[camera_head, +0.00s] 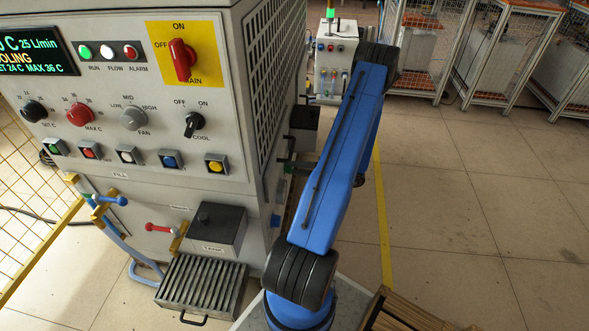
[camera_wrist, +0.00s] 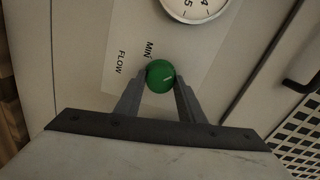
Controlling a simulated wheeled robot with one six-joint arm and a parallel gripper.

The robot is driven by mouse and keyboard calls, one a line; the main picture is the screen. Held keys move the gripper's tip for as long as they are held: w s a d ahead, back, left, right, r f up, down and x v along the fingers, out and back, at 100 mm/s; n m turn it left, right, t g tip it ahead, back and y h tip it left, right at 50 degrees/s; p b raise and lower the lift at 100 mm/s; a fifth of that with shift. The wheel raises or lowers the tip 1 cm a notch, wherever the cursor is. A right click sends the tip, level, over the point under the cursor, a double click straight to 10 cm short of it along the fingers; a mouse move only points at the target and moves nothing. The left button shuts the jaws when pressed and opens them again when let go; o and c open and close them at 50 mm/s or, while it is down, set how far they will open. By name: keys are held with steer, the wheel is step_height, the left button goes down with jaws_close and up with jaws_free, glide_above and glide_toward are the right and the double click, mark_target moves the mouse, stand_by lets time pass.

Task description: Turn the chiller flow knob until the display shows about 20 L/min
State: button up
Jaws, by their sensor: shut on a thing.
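The green flow knob (camera_wrist: 160,75) sits on the light panel in the wrist view, beside the printed words FLOW and MIN. A short pale mark shows on its face. My gripper (camera_wrist: 161,83) has one finger on each side of the knob and is shut on it. The chiller display (camera_head: 40,46) is at the upper left of the head view, cut off by the picture's edge, and reads 25 L/min. In the head view my gripper and the flow knob are hidden behind the chiller cabinet.
A round dial gauge (camera_wrist: 195,8) is just above the knob in the wrist view. A black handle (camera_wrist: 302,84) and a vent grille (camera_wrist: 298,132) lie to the right. In the head view, the chiller front has a red main switch (camera_head: 182,60). Open floor lies to the right.

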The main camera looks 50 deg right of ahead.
steer(key=n, duration=0.4)
steer(key=shift+n, duration=0.3)
stand_by(0.3)
steer(key=o, duration=1)
steer(key=shift+o, duration=0.2)
steer(key=shift+s, duration=0.15)
steer(key=v, duration=1.7)
steer(key=shift+s+d, duration=0.1)
